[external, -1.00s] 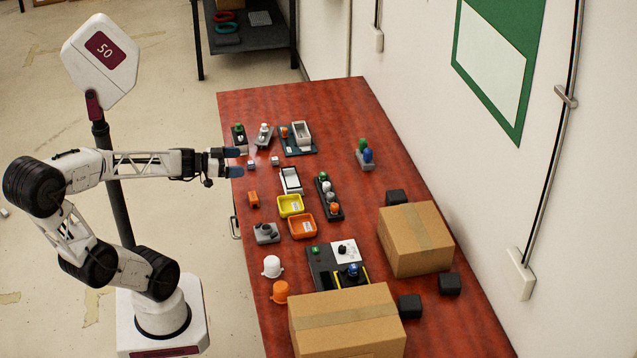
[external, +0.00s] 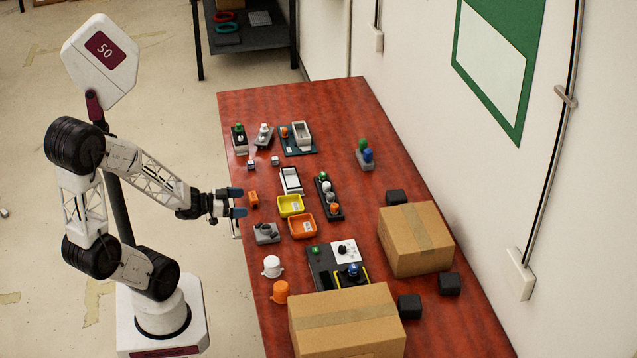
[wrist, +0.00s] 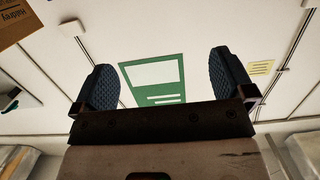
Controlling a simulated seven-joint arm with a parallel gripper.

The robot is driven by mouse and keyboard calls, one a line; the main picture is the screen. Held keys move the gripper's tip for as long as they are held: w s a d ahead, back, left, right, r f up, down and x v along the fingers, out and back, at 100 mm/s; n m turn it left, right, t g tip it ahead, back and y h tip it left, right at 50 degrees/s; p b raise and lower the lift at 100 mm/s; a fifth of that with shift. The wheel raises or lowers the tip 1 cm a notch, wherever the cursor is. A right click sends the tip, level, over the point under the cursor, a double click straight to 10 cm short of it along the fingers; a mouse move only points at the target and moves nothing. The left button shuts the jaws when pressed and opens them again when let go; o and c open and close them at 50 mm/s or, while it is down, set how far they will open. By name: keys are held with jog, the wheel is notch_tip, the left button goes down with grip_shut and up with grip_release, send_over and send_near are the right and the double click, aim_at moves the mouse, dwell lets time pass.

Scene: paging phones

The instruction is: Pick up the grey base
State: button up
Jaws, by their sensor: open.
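Several bases on the red table look grey. A grey base (external: 266,236) with darker grey round parts on it sits near the table's left edge. Another grey base (external: 366,166) carries a green and a blue piece, toward the wall. A third greyish base (external: 261,143) with a white-topped piece is at the far left. I cannot tell which one is meant.
White (external: 272,267) and orange (external: 281,292) cups stand nearer the camera. Cardboard boxes (external: 415,240) fill the right and front. The far table end is clear.

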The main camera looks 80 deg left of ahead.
send_near(261, 231)
jog(key=w, duration=0.1)
jog(key=w+f, duration=0.1)
jog(key=w, duration=0.1)
jog(key=shift+w+a, duration=0.15)
jog(key=shift+a, duration=0.05)
jog(key=shift+w, duration=0.2)
jog(key=shift+w+f, duration=0.1)
jog(key=shift+w, duration=1)
jog(key=shift+w+d+f, duration=0.1)
jog(key=shift+w+f, duration=0.05)
jog(key=shift+w, duration=1.1)
jog(key=shift+w+f, duration=0.2)
jog(key=shift+w, duration=1.1)
jog(key=c, duration=0.8)
jog(key=shift+o, duration=0.2)
